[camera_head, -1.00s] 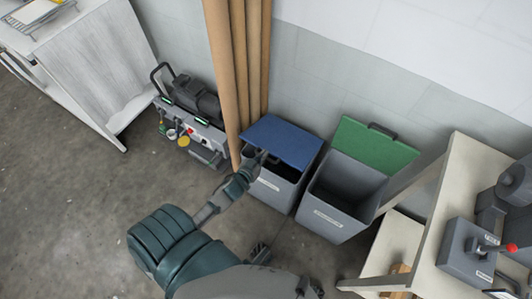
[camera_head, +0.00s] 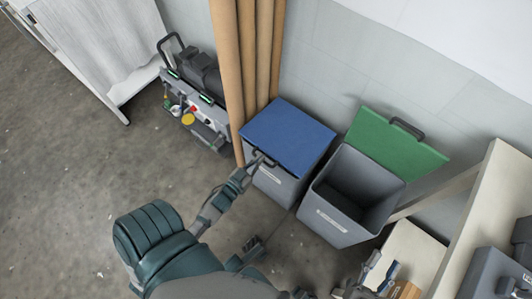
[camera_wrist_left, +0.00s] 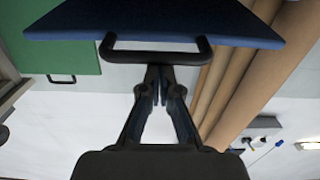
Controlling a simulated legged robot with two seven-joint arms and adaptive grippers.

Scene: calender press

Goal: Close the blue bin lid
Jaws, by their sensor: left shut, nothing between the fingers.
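The blue lid (camera_head: 287,137) lies over the left grey bin (camera_head: 277,184), nearly level. I cannot tell whether its front edge rests fully on the rim. My left gripper (camera_head: 258,162) is shut and empty at the lid's front edge, by the dark handle (camera_head: 265,155). In the left wrist view, the fingers (camera_wrist_left: 160,82) are together just below the handle (camera_wrist_left: 155,50) in the picture, with the blue lid (camera_wrist_left: 150,20) above it. Whether they touch the handle is unclear. My right gripper (camera_head: 380,272) is low in the head view, its fingers apart and empty.
A second grey bin (camera_head: 338,222) stands to the right, its green lid (camera_head: 394,143) raised against the wall. Brown tubes (camera_head: 246,60) stand behind the blue lid. A tool caddy (camera_head: 195,105) is at the left. A pale shelf (camera_head: 480,220) is at the right.

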